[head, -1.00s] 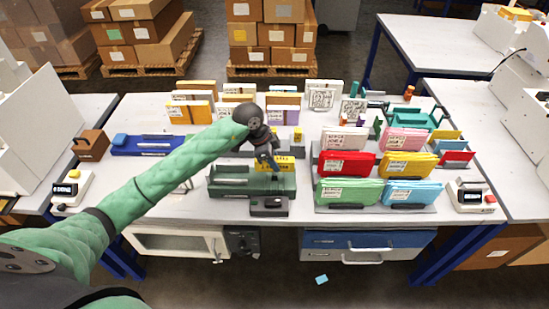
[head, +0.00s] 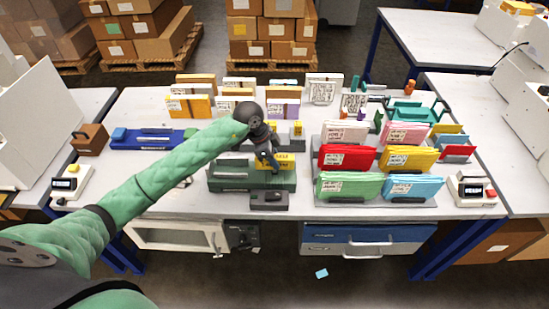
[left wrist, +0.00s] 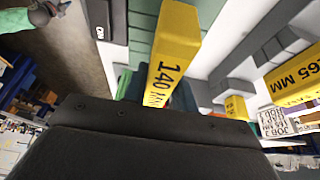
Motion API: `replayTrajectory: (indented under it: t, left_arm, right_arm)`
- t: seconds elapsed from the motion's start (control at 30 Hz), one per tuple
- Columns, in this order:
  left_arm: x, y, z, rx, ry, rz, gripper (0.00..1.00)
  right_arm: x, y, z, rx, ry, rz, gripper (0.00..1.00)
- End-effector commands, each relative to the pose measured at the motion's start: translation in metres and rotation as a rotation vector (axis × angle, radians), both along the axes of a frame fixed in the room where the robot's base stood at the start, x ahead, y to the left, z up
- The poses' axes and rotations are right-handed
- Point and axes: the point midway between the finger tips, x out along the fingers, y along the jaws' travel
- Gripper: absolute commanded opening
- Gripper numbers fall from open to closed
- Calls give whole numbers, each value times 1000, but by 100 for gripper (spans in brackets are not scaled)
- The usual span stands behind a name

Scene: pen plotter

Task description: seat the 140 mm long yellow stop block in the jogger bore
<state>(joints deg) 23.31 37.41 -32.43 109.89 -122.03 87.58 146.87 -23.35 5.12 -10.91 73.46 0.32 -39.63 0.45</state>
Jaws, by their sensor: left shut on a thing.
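My left gripper (head: 272,160) points down over the green machine (head: 228,185) at the front middle of the table. It is shut on a yellow block (left wrist: 172,48); the left wrist view shows "140 MM" on it. The block also shows beside the fingers in the head view (head: 286,161).
Coloured folders (head: 345,187) stand in racks to the right. A blue tray (head: 150,141) lies left, partly behind my arm. A dark control box (head: 268,200) sits at the front edge.

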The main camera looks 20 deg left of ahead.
Motion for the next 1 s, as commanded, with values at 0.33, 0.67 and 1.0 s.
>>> replayTrajectory:
  t: [0.33,0.67,1.0]
  left_arm:
    - [0,0,-6,0,0,0,1]
    - [0,0,-11,0,0,0,1]
    - [0,0,-17,-1,0,0,1]
  right_arm:
    - [0,0,-2,0,0,0,36]
    - [0,0,-4,-1,0,0,36]
    - [0,0,-6,-1,0,0,36]
